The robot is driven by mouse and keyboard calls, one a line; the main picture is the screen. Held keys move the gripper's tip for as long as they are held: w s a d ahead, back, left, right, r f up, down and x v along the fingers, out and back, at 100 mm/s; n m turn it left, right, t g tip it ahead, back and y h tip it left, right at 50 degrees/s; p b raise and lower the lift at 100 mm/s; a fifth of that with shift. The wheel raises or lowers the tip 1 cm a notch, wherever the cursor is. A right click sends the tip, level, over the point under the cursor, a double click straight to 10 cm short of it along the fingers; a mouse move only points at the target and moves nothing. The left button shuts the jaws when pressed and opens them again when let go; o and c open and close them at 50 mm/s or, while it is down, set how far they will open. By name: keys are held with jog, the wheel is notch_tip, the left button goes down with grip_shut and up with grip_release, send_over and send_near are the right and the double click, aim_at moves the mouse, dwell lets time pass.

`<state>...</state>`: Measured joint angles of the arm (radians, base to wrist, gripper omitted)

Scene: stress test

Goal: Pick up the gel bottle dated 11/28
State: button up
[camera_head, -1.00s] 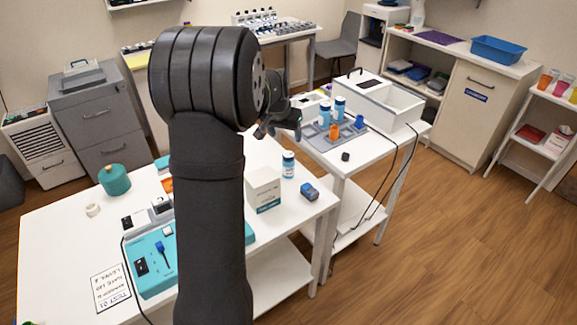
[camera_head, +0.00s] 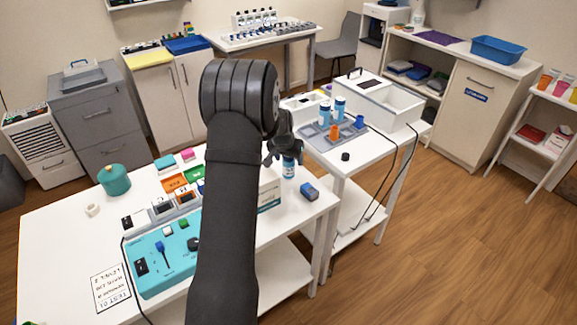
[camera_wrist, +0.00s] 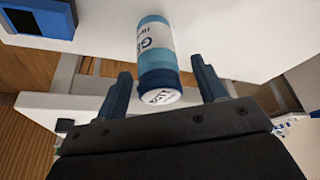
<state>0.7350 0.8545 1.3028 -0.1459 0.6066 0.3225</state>
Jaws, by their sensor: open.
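A gel bottle (camera_head: 289,168) with a blue and white body stands on the near white table, partly hidden by my gripper in the head view. In the wrist view the bottle (camera_wrist: 157,50) shows a label starting "GE" and a pale top with dark writing too small to read as a date. My gripper (camera_head: 284,150) is open at the bottle's top; in the wrist view its fingers (camera_wrist: 165,82) lie on either side of the bottle with gaps. Two similar bottles, one (camera_head: 324,114) and another (camera_head: 340,106), stand in a grey tray; their dates are unreadable.
The grey tray (camera_head: 318,142) on the second table also holds an orange cup (camera_head: 334,132). A blue device (camera_head: 309,190) lies right of the bottle, also in the wrist view (camera_wrist: 38,18). A white box (camera_head: 269,193) stands close to its left, partly behind my arm.

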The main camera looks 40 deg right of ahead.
jog(key=shift+x, duration=0.8)
jog(key=shift+r, duration=0.1)
jog(key=c, duration=1.1)
jog(key=shift+r, duration=0.15)
jog(key=shift+c, duration=0.2)
